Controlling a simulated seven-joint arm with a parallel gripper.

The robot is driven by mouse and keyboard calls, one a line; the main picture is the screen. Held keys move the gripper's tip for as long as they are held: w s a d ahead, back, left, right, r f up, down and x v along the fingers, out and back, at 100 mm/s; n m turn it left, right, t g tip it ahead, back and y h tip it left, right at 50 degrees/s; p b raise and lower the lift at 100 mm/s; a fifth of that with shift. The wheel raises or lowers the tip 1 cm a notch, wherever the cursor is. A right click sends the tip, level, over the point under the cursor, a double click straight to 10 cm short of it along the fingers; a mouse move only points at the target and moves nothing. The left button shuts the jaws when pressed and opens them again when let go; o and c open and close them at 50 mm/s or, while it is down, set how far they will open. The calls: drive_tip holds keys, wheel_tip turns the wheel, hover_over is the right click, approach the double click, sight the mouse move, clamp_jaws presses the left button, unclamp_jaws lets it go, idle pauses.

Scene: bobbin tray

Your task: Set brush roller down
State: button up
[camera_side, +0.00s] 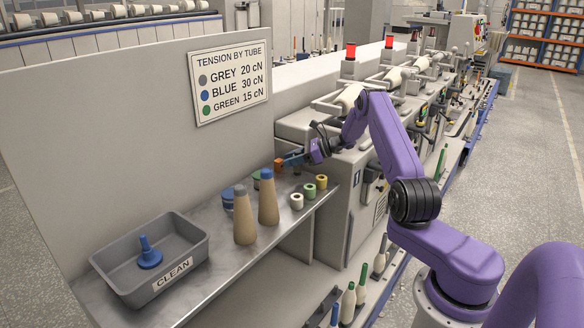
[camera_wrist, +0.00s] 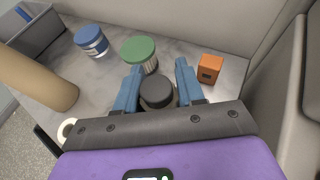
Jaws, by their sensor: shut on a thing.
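My gripper (camera_wrist: 158,72) has its two blue fingers on either side of a dark grey round-topped piece (camera_wrist: 157,92), which appears to be the brush roller, seen from its top end. Its lower part is hidden. In the side view my gripper (camera_side: 292,159) is over the far end of the metal shelf (camera_side: 205,278), and the held piece is too small to make out there. A green-topped ribbed cylinder (camera_wrist: 139,51) stands just beyond the fingertips. A blue-topped cylinder (camera_wrist: 91,41) stands further left. I cannot tell whether the held piece touches the shelf.
An orange block (camera_wrist: 209,68) is right of the fingers. Two tan cones (camera_side: 244,220) (camera_side: 268,200) and several small spools (camera_side: 309,191) stand on the shelf. A grey CLEAN tray (camera_side: 192,262) holds a blue flanged peg (camera_side: 149,254). A tall panel (camera_side: 110,130) with a sign (camera_side: 230,82) backs the shelf.

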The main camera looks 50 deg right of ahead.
sight(292, 182)
drive_tip(key=shift+f, duration=1.45)
drive_tip(key=shift+f, duration=0.1)
drive_tip(key=o, duration=1)
drive_tip(key=shift+o, duration=0.2)
drive_tip(key=shift+s+d+r, duration=0.15)
drive_tip(key=shift+s+r, duration=0.05)
drive_tip(key=shift+s, duration=0.05)
drive_tip(key=v, duration=1.1)
drive_tip(key=shift+s, duration=0.2)
drive_tip(key=shift+d+r, duration=0.1)
